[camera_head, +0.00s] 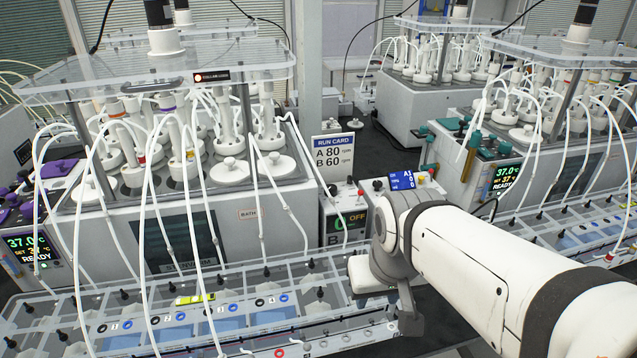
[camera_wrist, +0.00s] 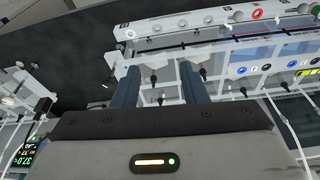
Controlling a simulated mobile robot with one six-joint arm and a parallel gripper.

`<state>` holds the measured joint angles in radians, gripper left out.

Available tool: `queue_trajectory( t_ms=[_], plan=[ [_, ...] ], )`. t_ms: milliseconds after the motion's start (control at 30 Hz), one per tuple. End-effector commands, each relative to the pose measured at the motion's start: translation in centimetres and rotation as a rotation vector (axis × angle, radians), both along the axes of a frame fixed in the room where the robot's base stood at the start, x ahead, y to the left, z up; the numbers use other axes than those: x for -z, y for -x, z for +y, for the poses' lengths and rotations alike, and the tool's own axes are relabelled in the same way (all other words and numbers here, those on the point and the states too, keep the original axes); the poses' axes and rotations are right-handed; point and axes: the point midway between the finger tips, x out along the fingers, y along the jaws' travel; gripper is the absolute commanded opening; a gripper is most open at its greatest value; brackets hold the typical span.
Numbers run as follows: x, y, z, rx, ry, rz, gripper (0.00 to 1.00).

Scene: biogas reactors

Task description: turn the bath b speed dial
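A small control box (camera_head: 346,215) stands between the two near baths. Its green-on-black display reads 0 and OFF, with a B below it, and small knobs sit on its top. The bath b speed dial itself cannot be made out; my arm covers the right part of the box. A run card (camera_head: 333,156) behind it reads A 80 and B 60. My gripper (camera_wrist: 160,70) is open and empty in the wrist view, its two dark fingers apart over the clear bottle rack's edge. In the head view it is low, in front of the box.
The left bath (camera_head: 250,225) holds several white-capped bottles with looping tubes. A clear rack (camera_head: 330,275) with blue labels runs along the front. A right bath display (camera_head: 507,177) reads 37.0 READY. A small blue screen (camera_head: 402,180) stands beside my arm.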

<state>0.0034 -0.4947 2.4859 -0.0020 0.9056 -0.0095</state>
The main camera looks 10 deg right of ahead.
Motion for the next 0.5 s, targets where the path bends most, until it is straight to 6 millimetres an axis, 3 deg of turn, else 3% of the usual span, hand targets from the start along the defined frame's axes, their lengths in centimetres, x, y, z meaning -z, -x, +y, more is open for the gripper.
queue_trajectory(
  t_ms=[167, 300, 500],
  plan=[
    [-3.0, -4.1, 0.1, -0.053, 0.011, 0.031, 0.39],
    [-5.8, -9.4, 0.3, -0.125, 0.025, 0.068, 0.39],
    [-8.3, -17.0, 0.7, -0.23, 0.04, 0.122, 0.39]
  ],
)
